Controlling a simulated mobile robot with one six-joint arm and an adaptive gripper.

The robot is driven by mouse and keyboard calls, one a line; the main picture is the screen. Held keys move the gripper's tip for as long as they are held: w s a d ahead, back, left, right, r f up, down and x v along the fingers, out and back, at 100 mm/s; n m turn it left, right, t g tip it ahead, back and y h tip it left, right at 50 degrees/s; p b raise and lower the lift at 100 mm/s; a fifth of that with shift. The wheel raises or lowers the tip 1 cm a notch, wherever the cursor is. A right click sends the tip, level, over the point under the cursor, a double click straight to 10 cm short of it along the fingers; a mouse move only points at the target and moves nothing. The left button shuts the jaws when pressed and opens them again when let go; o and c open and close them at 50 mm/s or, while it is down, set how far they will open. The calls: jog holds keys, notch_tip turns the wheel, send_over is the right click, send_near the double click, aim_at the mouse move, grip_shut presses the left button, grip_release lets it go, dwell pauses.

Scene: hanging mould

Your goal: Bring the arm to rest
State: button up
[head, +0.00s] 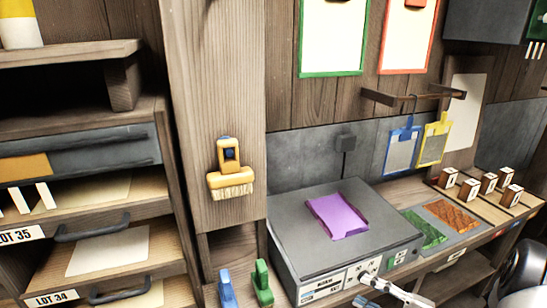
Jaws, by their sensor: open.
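My gripper cannot be made out in the head view. A white rod-like part (400,293) enters at the bottom edge, in front of the grey machine, and a dark rounded part (526,264) shows at the lower right edge. I cannot tell whether these belong to my arm. A purple piece (338,215) lies on top of the grey machine (292,235). A blue tag (402,150) and a yellow tag (433,142) hang at the wall rail (412,96).
A yellow brush (230,170) hangs on the wooden post (215,70). Drawers and shelves (100,225) stand at left. Blue (227,288) and green (262,282) objects stand low by the machine. Several lettered blocks (469,189) and green (424,229) and orange (452,215) pieces lie at right.

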jog(key=s+a+r+n+g+h, duration=0.4)
jog(key=s+a+r+n+g, duration=0.4)
jog(key=s+a+r+g, duration=0.55)
jog(key=s+d+r+n+t+h, duration=0.2)
jog(key=s+r+n+t+h, duration=0.3)
jog(key=s+h, duration=0.5)
jog(key=shift+s+r+t, duration=0.25)
jog(key=shift+s+t, duration=0.3)
jog(key=shift+t, duration=0.7)
